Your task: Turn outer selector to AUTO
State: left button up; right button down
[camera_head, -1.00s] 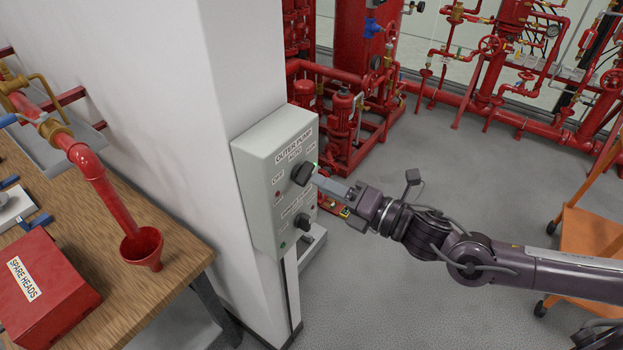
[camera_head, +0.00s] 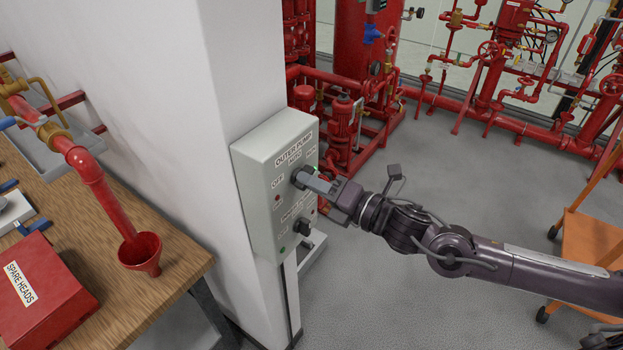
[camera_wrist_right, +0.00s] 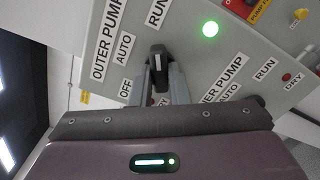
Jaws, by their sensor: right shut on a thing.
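The grey control panel (camera_head: 262,205) is mounted on the white column. Its upper selector, under the OUTER PUMP label, has OFF, AUTO and RUN marks. In the right wrist view the black outer selector knob (camera_wrist_right: 158,62) stands between my fingertips, with a pale mark on it; which label it points to is hard to tell. My right gripper (camera_head: 309,181) is shut on this knob, and the fingers cover part of it in the head view. A lit green lamp (camera_wrist_right: 210,28) is beside it. My left gripper is not in view.
A second black selector (camera_head: 303,224) sits lower on the panel, just below my right gripper. A wooden bench (camera_head: 170,290) with a red box (camera_head: 45,290) and a red funnel-ended pipe (camera_head: 140,252) is at left. An orange cart (camera_head: 585,240) stands at right. Open floor lies between.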

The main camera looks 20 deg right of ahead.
jog(key=n+b, duration=0.3)
jog(key=b, duration=0.1)
dwell(0.6)
jog(key=shift+n, duration=0.3)
